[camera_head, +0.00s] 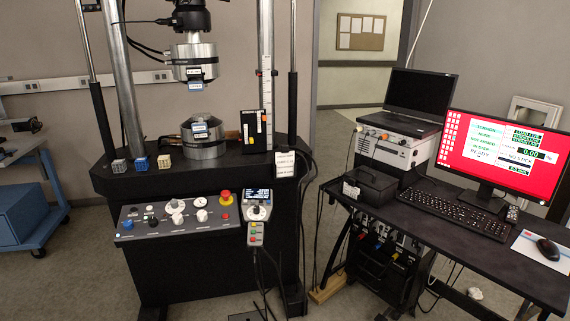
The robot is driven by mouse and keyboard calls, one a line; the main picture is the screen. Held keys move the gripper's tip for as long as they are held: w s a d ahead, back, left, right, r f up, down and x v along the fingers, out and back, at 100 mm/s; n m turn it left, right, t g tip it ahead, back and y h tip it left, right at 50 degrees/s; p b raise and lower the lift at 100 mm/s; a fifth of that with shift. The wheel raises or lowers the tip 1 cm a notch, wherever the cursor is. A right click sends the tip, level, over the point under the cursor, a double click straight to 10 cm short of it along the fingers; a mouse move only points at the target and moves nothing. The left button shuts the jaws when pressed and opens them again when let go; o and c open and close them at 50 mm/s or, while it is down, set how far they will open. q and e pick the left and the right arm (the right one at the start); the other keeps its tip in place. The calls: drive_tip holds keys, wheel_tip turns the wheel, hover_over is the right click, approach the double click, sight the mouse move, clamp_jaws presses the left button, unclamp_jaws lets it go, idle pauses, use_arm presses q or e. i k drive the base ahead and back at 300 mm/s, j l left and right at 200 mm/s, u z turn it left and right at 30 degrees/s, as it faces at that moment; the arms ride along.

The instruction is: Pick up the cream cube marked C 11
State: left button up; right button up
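A small cream cube (164,161) sits on the black deck of the testing machine (225,177), near its front left. It is the rightmost of three small cubes in a row, and any marking on it is too small to read. A blue cube (141,163) is just left of it, and a grey cube (119,166) is at the left end. Neither of my grippers is in view.
A lower metal platen (204,148) and an upper one (194,75) stand behind and right of the cubes, beside a thick column (120,75). A control panel (180,218) fronts the deck. A desk with a monitor (503,153) is at right.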

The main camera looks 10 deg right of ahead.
sight(164, 160)
drive_tip(key=i+j, duration=1.65)
drive_tip(key=i, duration=0.05)
